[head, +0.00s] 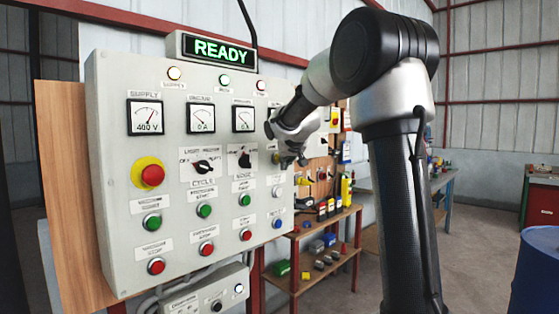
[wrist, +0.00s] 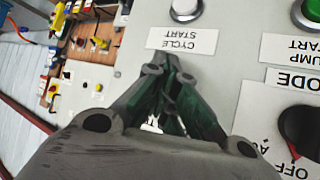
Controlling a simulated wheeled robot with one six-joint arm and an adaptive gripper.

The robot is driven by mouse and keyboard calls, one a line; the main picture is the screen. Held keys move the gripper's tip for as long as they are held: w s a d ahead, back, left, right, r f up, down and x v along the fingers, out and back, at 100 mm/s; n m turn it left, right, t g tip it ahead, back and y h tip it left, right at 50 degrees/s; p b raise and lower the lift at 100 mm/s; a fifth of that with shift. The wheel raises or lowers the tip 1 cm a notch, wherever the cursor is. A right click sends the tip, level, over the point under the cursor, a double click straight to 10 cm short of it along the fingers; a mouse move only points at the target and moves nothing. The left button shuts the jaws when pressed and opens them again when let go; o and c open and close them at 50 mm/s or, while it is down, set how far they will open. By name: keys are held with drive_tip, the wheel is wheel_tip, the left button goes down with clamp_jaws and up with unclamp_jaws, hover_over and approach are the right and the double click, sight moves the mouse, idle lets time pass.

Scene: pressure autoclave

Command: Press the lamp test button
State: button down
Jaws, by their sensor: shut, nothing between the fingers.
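The grey control panel (head: 115,200) fills the left of the head view. My gripper (head: 292,162) is at its right side, above the white cycle start button (head: 277,192). In the wrist view my gripper (wrist: 168,68) is shut, and its fingertips are by the upside-down CYCLE START label (wrist: 183,40). The white button (wrist: 185,8) is beyond that label. I cannot make out a lamp test label; the panel spot behind my fingers is hidden. A small bright patch shows between the finger links. I cannot tell whether my fingertips touch the panel.
A red emergency stop (head: 152,175) on yellow, green, red and blue (head: 278,223) buttons and the mode selector (wrist: 300,130) sit close around. A READY display (head: 220,51) tops the panel. A wooden shelf (head: 322,225) with tools stands behind at the right.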

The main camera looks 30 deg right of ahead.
drive_tip(key=shift+s+d, duration=0.25)
drive_tip(key=shift+s, duration=0.5)
drive_tip(key=shift+s+d, duration=0.3)
drive_tip(key=shift+s, duration=0.5)
drive_tip(key=shift+s+d, duration=0.25)
drive_tip(key=shift+s, duration=0.5)
drive_tip(key=shift+s+d, duration=0.3)
drive_tip(key=shift+s, duration=0.5)
drive_tip(key=s+f+g, duration=0.3)
drive_tip(key=s+f, duration=0.3)
drive_tip(key=f, duration=0.1)
drive_tip(key=s+a+f+g, duration=0.1)
drive_tip(key=s+a+f, duration=0.1)
drive_tip(key=s, duration=0.8)
drive_tip(key=s+a+f+n+g+y, duration=0.1)
drive_tip(key=s+a, duration=0.3)
drive_tip(key=s, duration=0.7)
drive_tip(key=s+a+f+n+g+y, duration=0.1)
drive_tip(key=s+a+f, duration=0.2)
drive_tip(key=s, duration=0.8)
drive_tip(key=shift+a+f, duration=0.25)
drive_tip(key=shift+a, duration=0.2)
